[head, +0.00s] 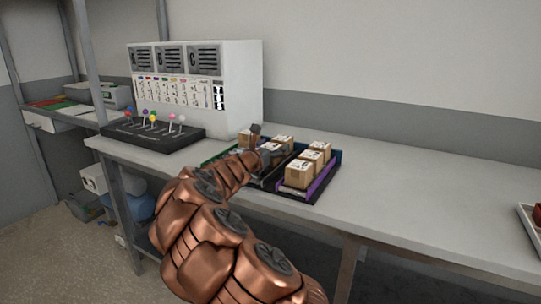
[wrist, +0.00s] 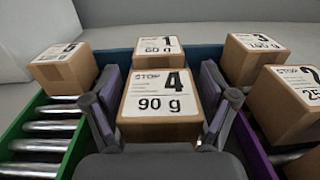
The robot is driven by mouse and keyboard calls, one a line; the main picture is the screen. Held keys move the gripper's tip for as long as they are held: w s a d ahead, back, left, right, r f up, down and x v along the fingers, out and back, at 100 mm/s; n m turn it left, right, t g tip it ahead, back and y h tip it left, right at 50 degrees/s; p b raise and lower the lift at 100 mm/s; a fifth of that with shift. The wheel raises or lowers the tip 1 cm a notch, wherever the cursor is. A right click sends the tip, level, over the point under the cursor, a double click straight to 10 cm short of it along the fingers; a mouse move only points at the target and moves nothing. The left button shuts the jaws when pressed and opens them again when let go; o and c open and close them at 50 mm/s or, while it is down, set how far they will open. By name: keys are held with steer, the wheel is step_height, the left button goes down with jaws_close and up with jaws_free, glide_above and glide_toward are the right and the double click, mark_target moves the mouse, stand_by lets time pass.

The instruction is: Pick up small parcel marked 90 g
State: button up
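The small parcel marked 4 and 90 g (wrist: 160,103) is a brown box with a white top label. It sits in the middle of the wrist view, in the middle lane of the rack. My gripper (wrist: 160,88) is around it, one grey finger along its left side and one along its right. The fingers look open, with narrow gaps at the box's sides; contact is not clear. In the head view my gripper (head: 262,146) is over the rack, and my arm hides part of it.
The parcel marked 1, 60 g (wrist: 160,47) stands just behind. Parcel 5 (wrist: 65,68) is in the green-walled left lane; parcels 3 (wrist: 256,58) and 2 (wrist: 292,100) are on the right. A lever box (head: 152,135) stands left; the right tabletop (head: 430,195) is mostly clear.

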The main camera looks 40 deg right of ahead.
steer(key=c, duration=0.9)
